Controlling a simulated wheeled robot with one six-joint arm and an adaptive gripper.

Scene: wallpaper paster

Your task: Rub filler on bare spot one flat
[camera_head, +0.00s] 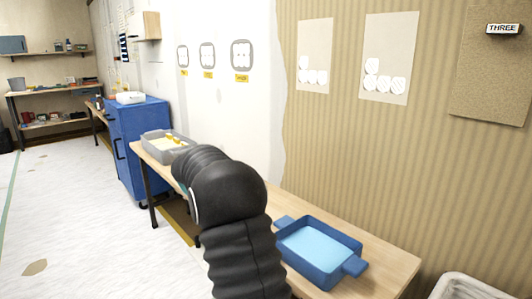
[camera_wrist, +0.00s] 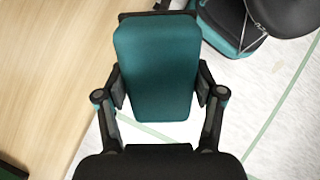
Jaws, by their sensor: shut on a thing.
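My gripper (camera_wrist: 160,88) is shut on a teal block with rounded corners (camera_wrist: 153,60), its sides pinched between the two fingers. In the head view my dark arm hides most of the gripper, and only a sliver of teal shows. Three grey-outlined rounded patches with pale marks inside are on the white wall: a left patch (camera_head: 183,56), a middle patch (camera_head: 207,55) and a right patch (camera_head: 241,54). Each has a yellow label below, too small to read, so I cannot tell which is spot one. The block is apart from the wall patches.
A wooden bench (camera_head: 388,262) runs along the wall under my arm. It bears a grey tray (camera_head: 150,152) with pale items and a blue tray (camera_head: 350,267) with light blue contents. A blue cabinet (camera_head: 145,140) stands behind. The floor at left is largely clear.

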